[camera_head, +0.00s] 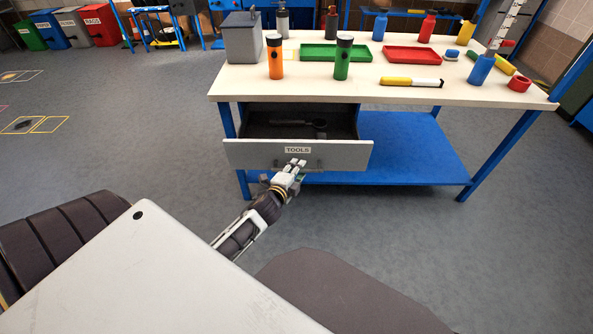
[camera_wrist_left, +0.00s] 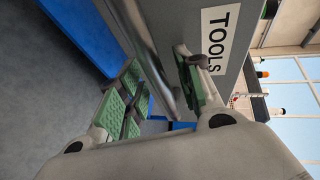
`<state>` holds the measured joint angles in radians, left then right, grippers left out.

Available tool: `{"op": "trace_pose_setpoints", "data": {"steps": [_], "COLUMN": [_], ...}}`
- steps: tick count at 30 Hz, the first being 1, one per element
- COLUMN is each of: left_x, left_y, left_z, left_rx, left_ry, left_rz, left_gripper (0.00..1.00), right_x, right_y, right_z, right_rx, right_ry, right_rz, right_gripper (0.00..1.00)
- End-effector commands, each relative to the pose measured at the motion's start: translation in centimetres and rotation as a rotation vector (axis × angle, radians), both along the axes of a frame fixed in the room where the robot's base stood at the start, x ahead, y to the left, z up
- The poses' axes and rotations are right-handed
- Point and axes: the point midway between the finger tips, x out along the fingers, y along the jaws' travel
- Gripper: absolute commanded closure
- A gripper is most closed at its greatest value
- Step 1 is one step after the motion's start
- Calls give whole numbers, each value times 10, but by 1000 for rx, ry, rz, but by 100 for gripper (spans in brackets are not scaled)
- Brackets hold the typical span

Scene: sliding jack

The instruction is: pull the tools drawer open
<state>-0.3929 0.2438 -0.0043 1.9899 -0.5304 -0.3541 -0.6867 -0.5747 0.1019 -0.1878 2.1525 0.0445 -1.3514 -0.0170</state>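The tools drawer (camera_head: 240,154) has a grey front with a white "TOOLS" label and hangs under the left part of the workbench. It stands pulled out, and its dark inside shows. My left gripper (camera_head: 291,168) is at the drawer front, just below the label. In the left wrist view, the label (camera_wrist_left: 218,38) and the bar handle (camera_wrist_left: 152,62) are close. The green-padded fingers of my left gripper (camera_wrist_left: 160,97) stand on either side of the bar, with a visible gap between them, so it looks open around the handle. My right gripper is not in view.
A dark tool (camera_head: 318,124) lies in the drawer. On the workbench top (camera_head: 480,93) are an orange flashlight (camera_head: 275,60), a green flashlight (camera_head: 343,62), a grey box (camera_head: 242,42), trays and bottles. A blue lower shelf (camera_head: 415,150) lies below.

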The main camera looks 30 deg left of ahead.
Motion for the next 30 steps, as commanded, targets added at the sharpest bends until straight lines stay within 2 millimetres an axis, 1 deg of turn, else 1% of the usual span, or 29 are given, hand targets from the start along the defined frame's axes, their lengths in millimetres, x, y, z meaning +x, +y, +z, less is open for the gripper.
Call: {"op": "trace_pose_setpoints", "data": {"steps": [5, 11, 30], "left_x": [-1, -8, -58], "left_y": [0, -1, -8], "left_z": [1, 2, 14], "left_rx": [0, -1, -1], "left_ry": [-1, 0, 1], "left_rz": [0, 0, 0], "left_gripper": [65, 65, 65], "right_x": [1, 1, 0], "right_y": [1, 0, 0], "right_z": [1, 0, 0], "right_rx": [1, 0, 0], "right_ry": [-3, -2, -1], "right_rz": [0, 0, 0], "right_gripper": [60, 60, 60]}}
